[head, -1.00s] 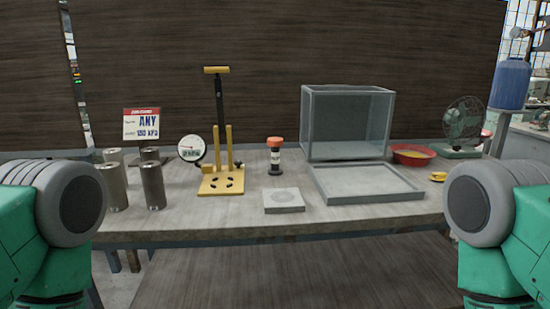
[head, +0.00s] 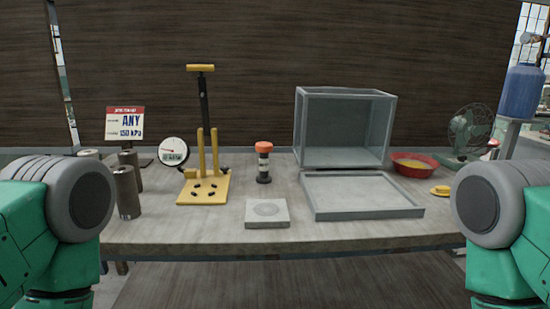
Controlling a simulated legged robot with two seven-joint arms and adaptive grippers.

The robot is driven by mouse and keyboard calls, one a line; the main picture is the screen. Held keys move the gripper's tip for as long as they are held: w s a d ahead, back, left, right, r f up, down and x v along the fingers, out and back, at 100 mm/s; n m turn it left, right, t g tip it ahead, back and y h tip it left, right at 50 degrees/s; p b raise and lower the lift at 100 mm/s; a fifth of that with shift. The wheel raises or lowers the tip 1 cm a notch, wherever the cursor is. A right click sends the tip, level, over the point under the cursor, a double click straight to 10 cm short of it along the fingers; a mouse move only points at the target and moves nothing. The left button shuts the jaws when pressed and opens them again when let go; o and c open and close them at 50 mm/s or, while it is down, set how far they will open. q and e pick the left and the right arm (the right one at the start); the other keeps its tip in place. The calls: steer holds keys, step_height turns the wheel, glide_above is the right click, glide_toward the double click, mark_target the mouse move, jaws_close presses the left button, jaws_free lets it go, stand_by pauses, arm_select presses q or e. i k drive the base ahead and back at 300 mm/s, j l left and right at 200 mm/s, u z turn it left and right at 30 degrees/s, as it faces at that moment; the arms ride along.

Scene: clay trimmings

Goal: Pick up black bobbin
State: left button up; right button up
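I cannot make out a plain black bobbin for sure. The closest match is a small upright spool-like piece (head: 264,165) in the middle of the table, with an orange top, a pale band and black lower parts. It stands behind a flat grey square block (head: 267,214) and right of the yellow hand pump. Neither of my grippers is in view. Only my green and grey arm links show at the left and right edges, in front of the table.
The grey table (head: 345,235) holds a yellow pump (head: 203,190), a gauge (head: 173,151), a sign (head: 125,123), several dark cylinders (head: 127,192), a clear box (head: 345,130), a shallow tray (head: 362,213), a red bowl (head: 415,155), a small yellow item (head: 440,190) and a fan (head: 468,128). The front strip is clear.

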mark_target(264, 148)
steer(key=i+l+u, duration=0.15)
steer(key=u, duration=0.15)
steer(key=i+l+u, duration=0.1)
steer(key=l+u, duration=0.25)
steer(key=i+l+u, duration=0.1)
steer(key=l+u, duration=0.2)
steer(key=l, duration=0.1)
